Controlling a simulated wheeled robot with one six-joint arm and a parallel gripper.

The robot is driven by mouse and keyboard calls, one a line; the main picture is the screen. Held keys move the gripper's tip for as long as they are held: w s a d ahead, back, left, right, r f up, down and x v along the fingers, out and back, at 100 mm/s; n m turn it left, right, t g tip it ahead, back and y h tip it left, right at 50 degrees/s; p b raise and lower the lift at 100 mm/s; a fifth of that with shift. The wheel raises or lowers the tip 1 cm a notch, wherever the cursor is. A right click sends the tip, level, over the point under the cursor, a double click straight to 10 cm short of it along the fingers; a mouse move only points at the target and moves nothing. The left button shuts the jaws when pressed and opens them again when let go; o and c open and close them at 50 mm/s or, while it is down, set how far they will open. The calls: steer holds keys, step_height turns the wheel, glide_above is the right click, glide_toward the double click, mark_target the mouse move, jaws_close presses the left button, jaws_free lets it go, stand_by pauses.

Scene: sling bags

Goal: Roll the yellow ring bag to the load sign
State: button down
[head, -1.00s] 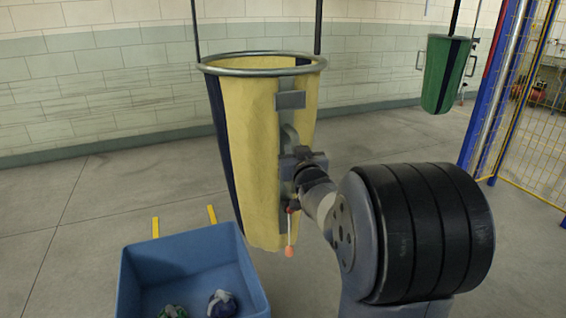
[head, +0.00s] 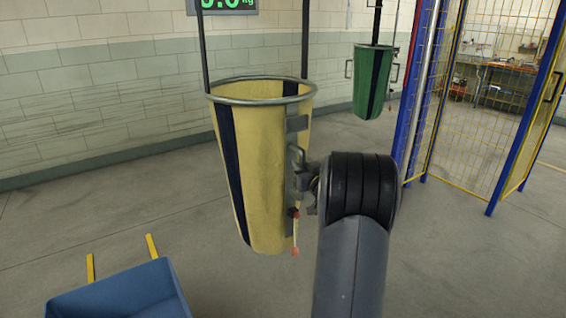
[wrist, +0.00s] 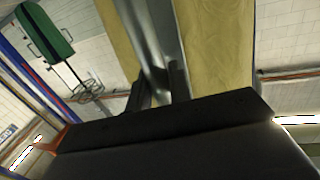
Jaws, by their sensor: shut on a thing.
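The yellow ring bag (head: 264,175) hangs upright from two dark straps in the head view, with a dark vertical stripe and a grey metal ring at its open top. A grey handle (head: 297,156) sits on its right side, and a small red-orange toggle hangs below. My gripper (head: 301,182) is at this side and shut on the handle, partly hidden by my wrist. In the wrist view the yellow cloth (wrist: 213,45) is close, with my gripper's fingers (wrist: 160,85) at the grey metal strip. No load sign is readable for certain; a green-digit display (head: 222,5) is cut off at the top.
A green bag (head: 373,85) hangs further back right. A blue and yellow mesh fence (head: 475,120) stands at right. The floor between bag and wall is open.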

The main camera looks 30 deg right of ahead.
steer(key=shift+d+r+p, duration=0.1)
steer(key=shift+d+p, duration=0.3)
steer(key=shift+d, duration=1.1)
steer(key=c, duration=1.3)
jaws_free()
steer(key=shift+c, duration=0.2)
steer(key=s+a+b, duration=0.1)
steer(key=s+a, duration=0.1)
steer(key=s, duration=0.8)
steer(key=shift+s+b, duration=0.3)
